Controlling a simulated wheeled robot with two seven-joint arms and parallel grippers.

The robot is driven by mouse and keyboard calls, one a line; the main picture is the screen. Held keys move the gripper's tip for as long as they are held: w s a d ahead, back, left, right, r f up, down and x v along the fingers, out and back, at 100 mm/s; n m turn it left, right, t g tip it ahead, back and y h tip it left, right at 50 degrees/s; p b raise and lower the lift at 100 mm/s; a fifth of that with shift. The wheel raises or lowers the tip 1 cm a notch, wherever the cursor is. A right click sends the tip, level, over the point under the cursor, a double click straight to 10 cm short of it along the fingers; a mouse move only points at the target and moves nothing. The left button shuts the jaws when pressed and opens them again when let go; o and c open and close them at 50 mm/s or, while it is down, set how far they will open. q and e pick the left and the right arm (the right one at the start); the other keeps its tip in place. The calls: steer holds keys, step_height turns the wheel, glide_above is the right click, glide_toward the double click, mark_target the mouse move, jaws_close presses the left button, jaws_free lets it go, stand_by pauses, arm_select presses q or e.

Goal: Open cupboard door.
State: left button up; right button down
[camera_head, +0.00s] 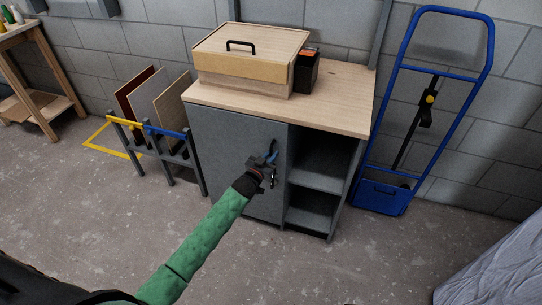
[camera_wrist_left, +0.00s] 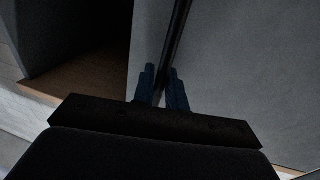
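The grey cupboard door (camera_head: 230,150) fills the left part of a cupboard with a wooden top (camera_head: 340,98). It looks closed in the head view. A dark bar handle (camera_wrist_left: 179,30) runs along the door near its edge. My left gripper (camera_head: 270,157) is at the handle, on the door's right side. In the left wrist view my two blue fingers (camera_wrist_left: 161,85) stand on either side of the handle, close against it, and look shut on it. The door's flat face (camera_wrist_left: 240,70) lies behind. My right gripper is not in view.
Open shelves (camera_head: 318,168) sit right of the door. A wooden box (camera_head: 245,75) and a dark container (camera_head: 307,72) stand on top. A rack with boards (camera_head: 160,135) stands close on the left, a blue hand truck (camera_head: 380,196) on the right. The floor in front is clear.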

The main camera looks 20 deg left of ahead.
arm_select(q)
jaws_close()
steer(key=shift+s, duration=0.15)
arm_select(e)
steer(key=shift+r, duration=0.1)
